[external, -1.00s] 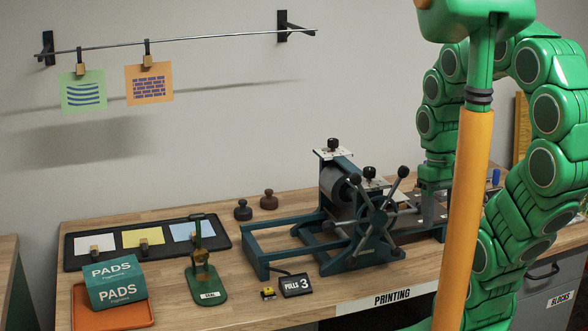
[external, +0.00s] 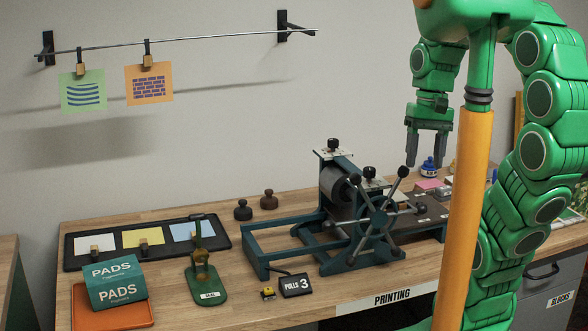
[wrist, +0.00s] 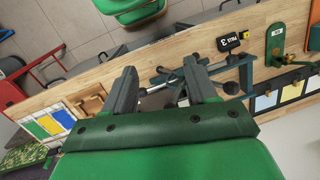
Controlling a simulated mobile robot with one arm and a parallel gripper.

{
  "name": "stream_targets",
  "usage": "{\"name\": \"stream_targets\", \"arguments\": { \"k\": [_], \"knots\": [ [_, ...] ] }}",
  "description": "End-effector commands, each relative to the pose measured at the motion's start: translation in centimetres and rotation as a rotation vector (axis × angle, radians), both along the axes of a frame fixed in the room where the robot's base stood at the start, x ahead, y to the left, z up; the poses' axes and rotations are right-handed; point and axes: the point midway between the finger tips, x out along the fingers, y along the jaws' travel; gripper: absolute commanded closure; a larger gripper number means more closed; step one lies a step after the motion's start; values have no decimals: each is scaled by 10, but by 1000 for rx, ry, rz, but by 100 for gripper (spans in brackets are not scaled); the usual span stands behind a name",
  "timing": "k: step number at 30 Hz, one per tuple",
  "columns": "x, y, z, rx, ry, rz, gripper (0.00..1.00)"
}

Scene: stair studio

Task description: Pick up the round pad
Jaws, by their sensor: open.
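I cannot pick out a round pad for certain. A teal box marked PADS (external: 115,284) stands on an orange tray (external: 95,315) at the bench's left end. Two small round knobbed pieces, one black (external: 243,211) and one brown (external: 269,200), stand behind the press. A blue-and-white round knobbed piece (external: 430,168) is at the right, below my gripper (external: 427,160). My gripper is open and empty, fingers pointing down, above the bench beyond the press. In the wrist view its two fingers (wrist: 160,80) are spread, with parts of the press showing between and beyond them.
The teal press (external: 352,215) with its spoked wheel fills the middle bench. A black tray with coloured cards (external: 140,238), a green stand (external: 205,280) and a PULLS counter (external: 297,284) lie to the left. A rail (external: 190,41) with two hung prints crosses the wall.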

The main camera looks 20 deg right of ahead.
Motion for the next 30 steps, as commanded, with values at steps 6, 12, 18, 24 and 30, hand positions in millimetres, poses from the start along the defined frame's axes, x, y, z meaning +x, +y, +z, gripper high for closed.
{"name": "stream_targets", "arguments": {
  "k": [6, 12, 18, 24, 30],
  "knots": [
    [51, 9, 8, 114, 10, -178, 43],
    [104, 10, 16, 235, 32, -376, 43],
    [159, -2, 25, 361, 66, -588, 43],
    [213, -28, 31, 489, 114, -806, 43],
    [264, -67, 34, 620, 175, -1038, 43]
  ]
}}
